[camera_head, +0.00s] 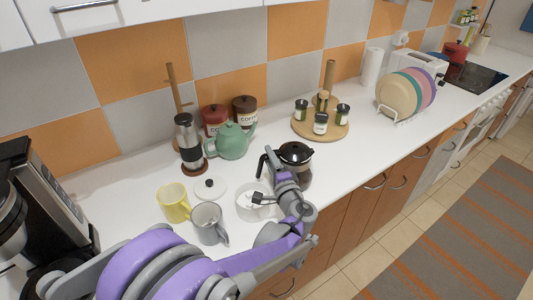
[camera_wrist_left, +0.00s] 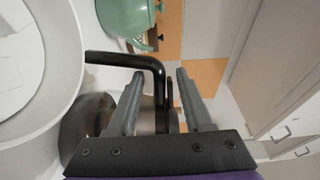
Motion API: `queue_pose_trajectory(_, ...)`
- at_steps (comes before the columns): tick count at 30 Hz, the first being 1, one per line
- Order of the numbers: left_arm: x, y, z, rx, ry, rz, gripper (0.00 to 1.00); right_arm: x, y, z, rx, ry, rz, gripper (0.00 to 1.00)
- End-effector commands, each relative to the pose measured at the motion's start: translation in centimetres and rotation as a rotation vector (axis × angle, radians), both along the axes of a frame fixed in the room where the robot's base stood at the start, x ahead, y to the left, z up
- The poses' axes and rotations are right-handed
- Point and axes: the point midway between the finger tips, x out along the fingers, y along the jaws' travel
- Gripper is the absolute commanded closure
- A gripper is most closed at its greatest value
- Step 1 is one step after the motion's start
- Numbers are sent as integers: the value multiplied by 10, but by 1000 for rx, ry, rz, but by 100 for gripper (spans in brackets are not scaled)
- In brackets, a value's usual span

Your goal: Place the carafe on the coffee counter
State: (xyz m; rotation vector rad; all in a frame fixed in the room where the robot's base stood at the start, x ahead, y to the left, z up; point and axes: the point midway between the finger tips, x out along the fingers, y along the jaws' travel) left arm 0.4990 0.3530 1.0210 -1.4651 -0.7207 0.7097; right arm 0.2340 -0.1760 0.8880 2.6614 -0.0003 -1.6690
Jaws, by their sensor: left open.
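The carafe (camera_head: 299,154), dark glass with a black lid and black handle, stands upright on the white counter (camera_head: 350,150) near its front edge. My left gripper (camera_head: 276,160) is beside it, partly hiding its body. In the left wrist view, the black carafe handle (camera_wrist_left: 150,62) passes between the two grey fingers of the open left gripper (camera_wrist_left: 160,78). Whether a finger touches the handle I cannot tell. The lower carafe shows dark behind the fingers. My right gripper is not in view.
A white bowl (camera_head: 246,208), grey mug (camera_head: 206,222) and yellow mug (camera_head: 172,202) stand left of the carafe. Behind are a green teapot (camera_head: 230,143) and a round wooden tray with jars (camera_head: 312,136). A coffee machine (camera_head: 48,205) is at left. The counter right of the carafe is clear.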

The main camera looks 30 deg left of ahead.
Motion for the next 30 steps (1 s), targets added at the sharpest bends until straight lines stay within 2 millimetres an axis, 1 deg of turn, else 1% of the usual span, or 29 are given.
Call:
queue_pose_trajectory(1, -7, -11, -1, -1, 1, -5, 49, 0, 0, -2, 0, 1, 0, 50)
queue_pose_trajectory(6, -29, -39, -1, 0, 1, -4, 49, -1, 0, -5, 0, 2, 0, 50)
queue_pose_trajectory(12, -46, -60, 0, -1, 1, -2, 49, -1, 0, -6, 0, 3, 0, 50)
queue_pose_trajectory(17, -51, -66, 0, 0, 0, 0, 49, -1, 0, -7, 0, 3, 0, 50)
queue_pose_trajectory(30, -54, -64, -2, -17, 6, 5, 49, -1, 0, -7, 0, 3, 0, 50)
